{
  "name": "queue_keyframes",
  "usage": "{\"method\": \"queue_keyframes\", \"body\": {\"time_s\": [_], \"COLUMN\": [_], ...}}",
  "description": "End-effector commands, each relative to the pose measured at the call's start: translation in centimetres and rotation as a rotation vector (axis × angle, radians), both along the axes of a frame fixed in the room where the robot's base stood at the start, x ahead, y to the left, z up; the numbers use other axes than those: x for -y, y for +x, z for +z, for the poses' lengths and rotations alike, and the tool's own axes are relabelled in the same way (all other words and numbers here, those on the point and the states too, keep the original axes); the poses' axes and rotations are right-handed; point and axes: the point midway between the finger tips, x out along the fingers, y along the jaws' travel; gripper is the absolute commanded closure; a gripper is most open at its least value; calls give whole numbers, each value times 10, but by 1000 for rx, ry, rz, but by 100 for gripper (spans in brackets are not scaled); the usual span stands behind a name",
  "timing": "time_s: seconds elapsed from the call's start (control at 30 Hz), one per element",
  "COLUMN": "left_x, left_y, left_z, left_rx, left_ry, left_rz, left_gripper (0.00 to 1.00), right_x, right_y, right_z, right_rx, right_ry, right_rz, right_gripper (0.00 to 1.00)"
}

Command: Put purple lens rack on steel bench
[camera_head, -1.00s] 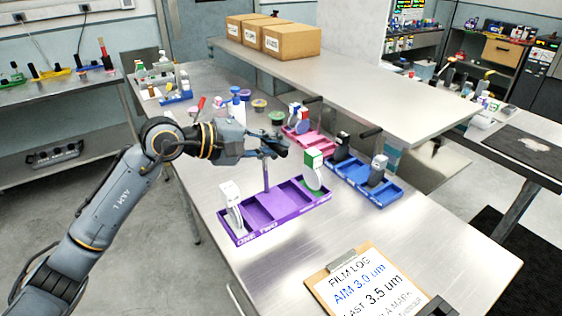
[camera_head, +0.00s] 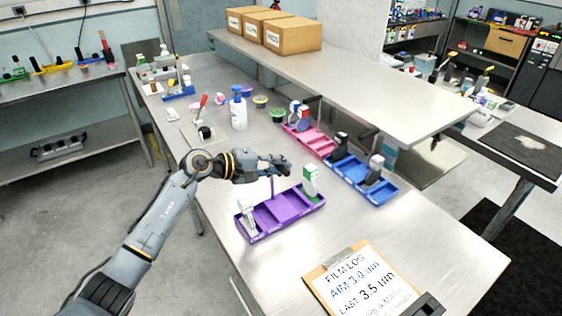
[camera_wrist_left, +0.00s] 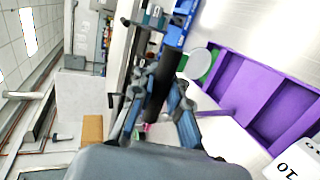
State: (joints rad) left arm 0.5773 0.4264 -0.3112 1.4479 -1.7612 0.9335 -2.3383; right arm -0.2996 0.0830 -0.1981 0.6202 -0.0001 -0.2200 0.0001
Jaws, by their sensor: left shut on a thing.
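The purple lens rack (camera_head: 278,211) is level over the near part of the steel bench (camera_head: 400,235). A white piece stands in its left end and a green and white piece in its right end. My left gripper (camera_head: 277,166) is above the rack, shut on its thin upright handle. In the left wrist view the rack (camera_wrist_left: 235,85) lies to the right of the fingers (camera_wrist_left: 158,97), which close around a dark grip. I cannot tell whether the rack's underside touches the bench. My right gripper is not in view.
A blue rack (camera_head: 362,180) and a pink rack (camera_head: 309,137) stand just behind, beside the raised shelf (camera_head: 370,82). A clipboard (camera_head: 365,288) lies at the front. A white bottle (camera_head: 238,110) and small cups stand farther back. Bare bench lies right of the purple rack.

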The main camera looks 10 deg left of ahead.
Motion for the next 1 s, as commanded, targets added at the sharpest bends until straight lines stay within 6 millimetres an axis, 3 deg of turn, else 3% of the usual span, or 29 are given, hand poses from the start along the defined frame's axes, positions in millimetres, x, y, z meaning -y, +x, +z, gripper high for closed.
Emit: {"method": "queue_keyframes", "body": {"time_s": [0.1, 0.13, 0.27, 0.67, 1.0], "left_x": [0, 0, 0, -7, -56], "left_y": [0, 0, 0, -4, -41], "left_z": [1, -1, -1, 0, 17], "left_rx": [2, -1, -1, 0, 0], "left_ry": [-2, 0, 0, 3, 5], "left_rz": [1, 0, 0, 1, 3], "left_gripper": [100, 85, 60, 60, 60], "right_x": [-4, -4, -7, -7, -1], "right_y": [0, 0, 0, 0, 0], "right_z": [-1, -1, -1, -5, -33], "right_rx": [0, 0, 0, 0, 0], "right_ry": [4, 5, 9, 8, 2], "right_rz": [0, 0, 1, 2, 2], "right_gripper": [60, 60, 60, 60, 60]}}
